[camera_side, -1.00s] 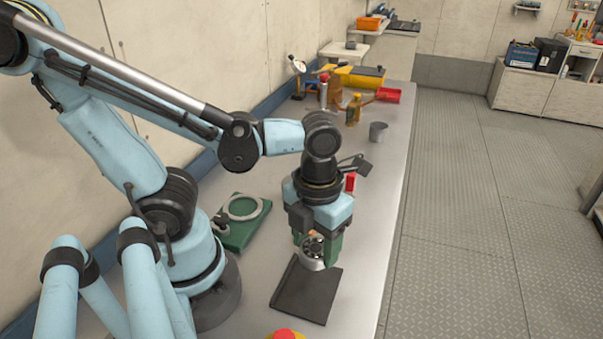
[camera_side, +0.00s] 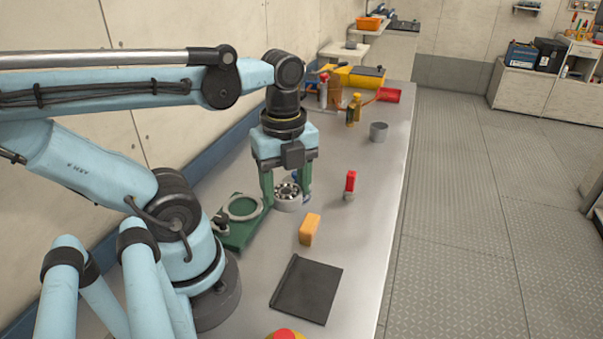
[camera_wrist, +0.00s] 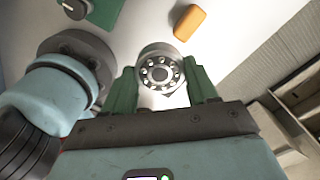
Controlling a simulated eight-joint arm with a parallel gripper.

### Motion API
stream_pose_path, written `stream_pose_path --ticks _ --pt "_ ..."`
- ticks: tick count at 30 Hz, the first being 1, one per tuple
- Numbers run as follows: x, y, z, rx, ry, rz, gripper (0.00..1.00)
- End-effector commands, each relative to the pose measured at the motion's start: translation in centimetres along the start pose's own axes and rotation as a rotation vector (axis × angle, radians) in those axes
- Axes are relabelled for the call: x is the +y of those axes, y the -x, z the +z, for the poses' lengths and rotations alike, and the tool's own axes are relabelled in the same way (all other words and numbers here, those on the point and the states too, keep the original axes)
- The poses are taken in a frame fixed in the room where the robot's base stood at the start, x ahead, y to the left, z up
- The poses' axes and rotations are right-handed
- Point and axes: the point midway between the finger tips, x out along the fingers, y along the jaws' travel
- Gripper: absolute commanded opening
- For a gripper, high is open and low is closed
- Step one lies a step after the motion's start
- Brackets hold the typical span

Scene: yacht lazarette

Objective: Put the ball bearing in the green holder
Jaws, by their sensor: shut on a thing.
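The ball bearing (camera_side: 288,198), a grey ring with shiny balls around a dark centre, is between the green fingers of my gripper (camera_side: 286,194). My gripper is shut on it. The bearing's face points mostly upward, and it also shows between the fingers in the wrist view (camera_wrist: 160,73). The green holder (camera_side: 236,240), a flat green base with a pale round ring on top, lies just left of the bearing in the side view. A corner of the holder (camera_wrist: 104,12) shows at the top left of the wrist view. Whether the bearing clears the bench is hard to tell.
An orange block (camera_side: 309,229) and a red-topped grey object (camera_side: 350,184) stand to the right. A dark flat plate (camera_side: 307,290) lies nearer. A grey cup (camera_side: 378,131) and several tools stand farther back. The bench's right side is largely clear.

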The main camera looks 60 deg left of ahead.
Motion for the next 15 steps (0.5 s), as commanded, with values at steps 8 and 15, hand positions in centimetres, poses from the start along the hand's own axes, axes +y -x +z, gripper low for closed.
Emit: stream_pose_path --ticks 8,15 --pt "1.3 0.6 2.4 0.0 0.378 0.0 0.15" --pt "2.2 -0.7 4.7 0.0 0.417 0.0 0.15"
